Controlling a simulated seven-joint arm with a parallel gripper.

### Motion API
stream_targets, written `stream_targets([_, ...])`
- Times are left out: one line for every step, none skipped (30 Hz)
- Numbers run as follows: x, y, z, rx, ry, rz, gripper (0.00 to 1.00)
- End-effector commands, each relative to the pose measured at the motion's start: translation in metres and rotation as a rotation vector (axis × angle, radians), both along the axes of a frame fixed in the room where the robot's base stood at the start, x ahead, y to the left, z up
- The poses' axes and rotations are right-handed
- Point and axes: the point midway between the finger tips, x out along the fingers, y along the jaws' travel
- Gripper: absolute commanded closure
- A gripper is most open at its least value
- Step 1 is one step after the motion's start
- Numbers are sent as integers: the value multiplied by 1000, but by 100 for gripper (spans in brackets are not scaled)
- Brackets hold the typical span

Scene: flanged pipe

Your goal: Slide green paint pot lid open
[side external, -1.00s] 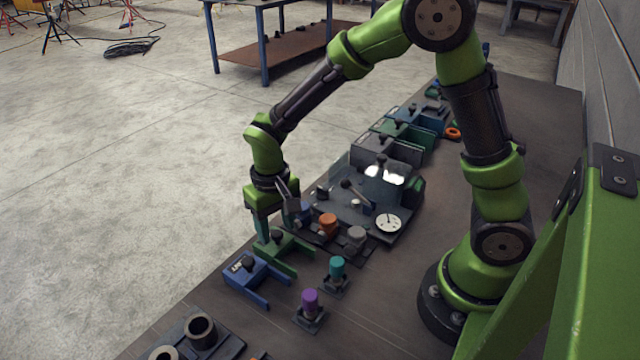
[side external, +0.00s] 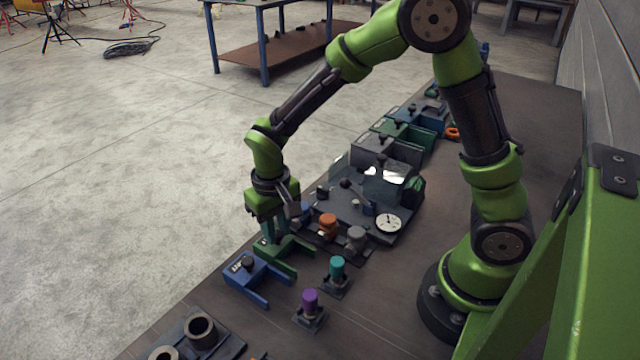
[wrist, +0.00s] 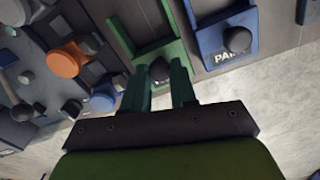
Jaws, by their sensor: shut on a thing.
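The green paint pot (side external: 293,255) is a low green tray with raised side rails, beside a matching blue one on the bench. In the wrist view its green frame (wrist: 172,52) runs up from my gripper, and a black knob (wrist: 160,70) stands on its lid at the near end. My gripper (wrist: 167,78) has its two teal fingers on either side of this knob and is shut on it. In the side view my gripper (side external: 272,238) comes down at the tray's far left end and mostly hides the knob. Part of the lid's label is hidden by the fingers.
A blue paint pot (side external: 258,277) with a black knob sits close beside the green one. Orange (side external: 327,226), teal (side external: 337,267) and purple (side external: 310,301) capped pieces stand nearby. A dark panel with a dial (side external: 388,223) lies behind. The bench edge is close on the left.

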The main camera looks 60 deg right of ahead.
Motion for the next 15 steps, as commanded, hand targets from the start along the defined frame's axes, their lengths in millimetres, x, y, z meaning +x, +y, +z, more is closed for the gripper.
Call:
stream_targets([-4, 0, 1, 0, -1, 0, 100])
stream_targets([-8, 0, 1, 0, -2, 1, 100])
stream_targets([-15, 0, 1, -1, -2, 2, 100])
stream_targets([-20, 0, 1, 0, -1, 2, 100])
stream_targets([-25, 0, 2, 0, -2, 3, 100])
stream_targets([-32, 0, 2, 0, -2, 2, 100])
stream_targets([-37, 0, 2, 0, -2, 2, 100])
stream_targets([-40, 0, 1, 0, -2, 2, 100])
stream_targets([-45, 0, 1, 0, -2, 2, 100])
stream_targets([-46, 0, 2, 0, -3, 2, 100])
stream_targets([-48, 0, 1, 0, -3, 1, 100])
stream_targets([-49, 0, 1, 0, -3, 1, 100])
stream_targets([-50, 0, 1, 0, -3, 0, 100])
stream_targets([-49, 0, 1, 0, -3, 0, 100])
stream_targets([-49, 0, 1, 0, -3, 0, 100])
